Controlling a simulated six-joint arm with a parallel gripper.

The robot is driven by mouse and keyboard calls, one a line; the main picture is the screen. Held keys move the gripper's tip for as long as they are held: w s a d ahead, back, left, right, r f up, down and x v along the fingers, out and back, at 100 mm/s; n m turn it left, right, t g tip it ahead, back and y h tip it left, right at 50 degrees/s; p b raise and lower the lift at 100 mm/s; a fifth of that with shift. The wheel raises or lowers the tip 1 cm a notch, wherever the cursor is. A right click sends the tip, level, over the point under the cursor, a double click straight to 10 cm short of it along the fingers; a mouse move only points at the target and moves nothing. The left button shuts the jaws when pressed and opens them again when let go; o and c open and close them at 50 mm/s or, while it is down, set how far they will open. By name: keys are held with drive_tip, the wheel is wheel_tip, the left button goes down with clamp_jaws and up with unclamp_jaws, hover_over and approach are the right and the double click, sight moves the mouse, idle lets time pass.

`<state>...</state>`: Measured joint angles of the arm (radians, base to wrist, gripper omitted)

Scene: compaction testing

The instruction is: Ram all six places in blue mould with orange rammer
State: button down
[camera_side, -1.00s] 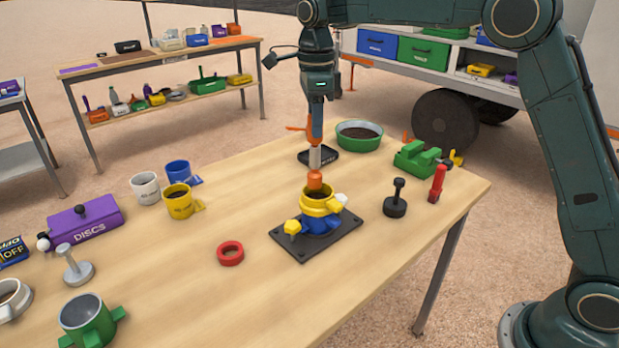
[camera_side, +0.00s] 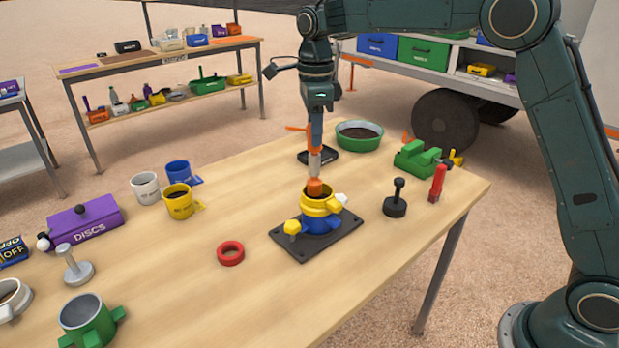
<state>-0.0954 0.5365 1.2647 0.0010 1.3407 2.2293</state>
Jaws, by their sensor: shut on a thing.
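The blue mould (camera_side: 320,224) stands on a dark base plate (camera_side: 344,233) on the table. A yellow collar (camera_side: 321,205) sits on top of the mould. The orange rammer (camera_side: 315,187) is upright, with its orange foot inside the mouth of the collar and its grey shaft (camera_side: 315,163) above. My gripper (camera_side: 316,126) is shut on the rammer's upper part, straight above the mould. The soil surface inside the mould is hidden by the collar and the rammer foot.
A red ring (camera_side: 230,253) lies left of the base plate. A black tamper (camera_side: 396,199), a red tool (camera_side: 437,184) and a green vice-like block (camera_side: 421,158) stand to the right. A green soil bowl (camera_side: 360,135) and a black scale (camera_side: 318,156) are behind. Cups (camera_side: 179,202) stand left.

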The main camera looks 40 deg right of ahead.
drive_tip(key=shift+f, duration=0.9)
drive_tip(key=shift+s+a+r, duration=0.1)
drive_tip(key=shift+a+r, duration=0.05)
drive_tip(key=shift+r, duration=0.55)
drive_tip(key=shift+s+a+r, duration=0.1)
drive_tip(key=shift+a+r, duration=0.1)
drive_tip(key=shift+r, duration=0.45)
drive_tip(key=shift+s+a+r, duration=0.1)
drive_tip(key=shift+a+r, duration=0.05)
drive_tip(key=shift+r, duration=0.55)
drive_tip(key=shift+f, duration=0.1)
drive_tip(key=shift+f, duration=1.95)
drive_tip(key=shift+s+r, duration=0.25)
drive_tip(key=shift+r, duration=0.8)
drive_tip(key=shift+s+r, duration=0.25)
drive_tip(key=shift+r, duration=0.75)
drive_tip(key=shift+f, duration=0.15)
